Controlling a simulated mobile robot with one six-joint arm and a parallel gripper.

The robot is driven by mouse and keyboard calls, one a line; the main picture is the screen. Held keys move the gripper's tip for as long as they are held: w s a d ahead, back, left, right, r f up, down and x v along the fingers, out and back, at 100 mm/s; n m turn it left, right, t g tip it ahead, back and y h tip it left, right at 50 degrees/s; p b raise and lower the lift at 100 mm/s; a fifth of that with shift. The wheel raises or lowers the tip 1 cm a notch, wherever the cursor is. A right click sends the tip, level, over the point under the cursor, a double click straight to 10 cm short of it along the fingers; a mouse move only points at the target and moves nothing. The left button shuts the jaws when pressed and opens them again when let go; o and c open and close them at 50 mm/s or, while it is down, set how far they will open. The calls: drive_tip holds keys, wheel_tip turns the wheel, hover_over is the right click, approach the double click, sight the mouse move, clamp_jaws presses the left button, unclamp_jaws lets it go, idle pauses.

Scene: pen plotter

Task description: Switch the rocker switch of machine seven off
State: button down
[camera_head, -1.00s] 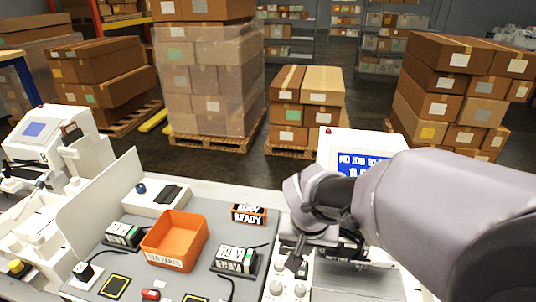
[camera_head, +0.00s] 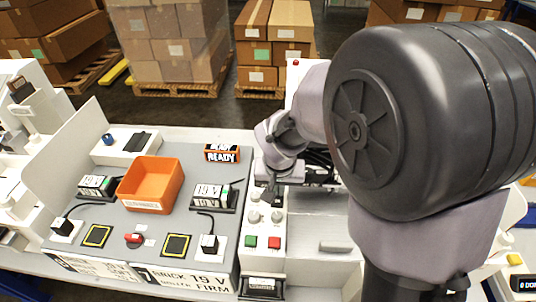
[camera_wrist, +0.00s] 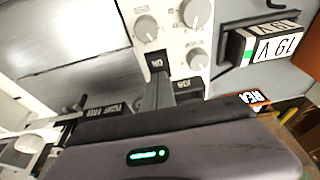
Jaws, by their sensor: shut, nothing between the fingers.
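The front plate (camera_head: 185,278) of the bench in front of me starts with a 7. On its right is a light control panel (camera_head: 264,228) with several knobs. My gripper (camera_head: 276,192) is shut and empty, pointing down at the upper right of this panel, beside the knobs. In the wrist view, a dark piece with an ON label (camera_wrist: 157,63) sits by the knobs, seemingly the rocker switch. My gripper's fingers (camera_wrist: 160,92) appear very close to it; I cannot tell if they touch. The rocker's tilt is hidden.
Green (camera_head: 251,241) and red (camera_head: 274,242) buttons lie just below the knobs. An orange bin (camera_head: 150,184), black power bricks (camera_head: 213,197) and a READY display (camera_head: 222,153) stand on the grey deck. My arm covers the right side.

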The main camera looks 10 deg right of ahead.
drive_tip(key=shift+w+f+b, duration=0.1)
drive_tip(key=shift+f+b, duration=0.1)
drive_tip(key=shift+b, duration=0.3)
drive_tip(key=shift+s+f, duration=0.1)
drive_tip(key=shift+s, duration=0.15)
drive_tip(key=shift+s+f, duration=0.1)
drive_tip(key=shift+s+a+b, duration=0.2)
drive_tip(key=shift+s+b, duration=0.25)
drive_tip(key=shift+s, duration=0.25)
